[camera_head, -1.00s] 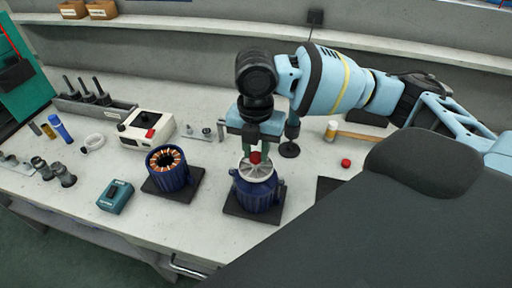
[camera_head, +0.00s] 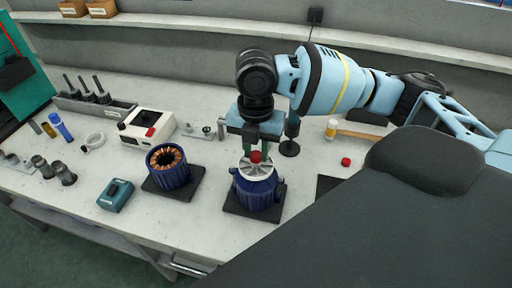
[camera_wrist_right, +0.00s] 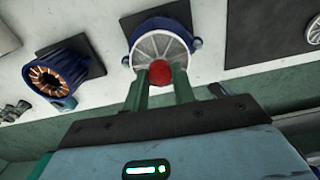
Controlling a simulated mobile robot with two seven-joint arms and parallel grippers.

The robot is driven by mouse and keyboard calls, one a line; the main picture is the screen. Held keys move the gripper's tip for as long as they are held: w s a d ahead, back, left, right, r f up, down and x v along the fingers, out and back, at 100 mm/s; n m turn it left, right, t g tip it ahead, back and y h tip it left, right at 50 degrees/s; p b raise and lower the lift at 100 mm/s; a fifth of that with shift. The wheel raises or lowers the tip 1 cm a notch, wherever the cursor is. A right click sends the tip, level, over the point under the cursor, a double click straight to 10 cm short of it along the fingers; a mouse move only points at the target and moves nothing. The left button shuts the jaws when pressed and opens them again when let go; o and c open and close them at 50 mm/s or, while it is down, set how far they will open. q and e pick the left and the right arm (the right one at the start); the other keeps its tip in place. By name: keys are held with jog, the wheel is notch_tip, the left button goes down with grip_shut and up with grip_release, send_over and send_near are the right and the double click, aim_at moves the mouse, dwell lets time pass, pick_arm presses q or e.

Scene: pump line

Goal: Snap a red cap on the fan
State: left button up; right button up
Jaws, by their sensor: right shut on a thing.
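My right gripper (camera_head: 257,150) points down over the fan (camera_head: 257,171), a pale spoked disc on top of a blue motor (camera_head: 257,193). It is shut on a red cap (camera_head: 255,157), which sits at or just over the fan's middle; I cannot tell whether it touches. In the right wrist view the red cap (camera_wrist_right: 160,72) is between the green fingers, in front of the hub of the fan (camera_wrist_right: 160,46). A second red cap (camera_head: 346,162) lies loose on the bench to the right. My left gripper is not in view.
An open blue motor housing with copper windings (camera_head: 168,165) stands on a dark pad to the left. A white box with a red button (camera_head: 147,127) is behind it, and a teal device (camera_head: 115,195) is in front-left. A mallet (camera_head: 350,132) lies behind the loose cap.

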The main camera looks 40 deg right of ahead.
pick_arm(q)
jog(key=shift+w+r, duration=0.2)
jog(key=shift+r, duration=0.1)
pick_arm(e)
jog(key=shift+f, duration=0.3)
jog(key=o, duration=1.1)
jog(key=shift+r, duration=0.1)
jog(key=shift+r+p, duration=1.55)
jog(key=shift+r, duration=1)
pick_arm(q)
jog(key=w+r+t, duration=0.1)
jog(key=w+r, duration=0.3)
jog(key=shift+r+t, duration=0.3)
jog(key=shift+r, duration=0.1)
pick_arm(e)
jog(key=shift+f, duration=0.1)
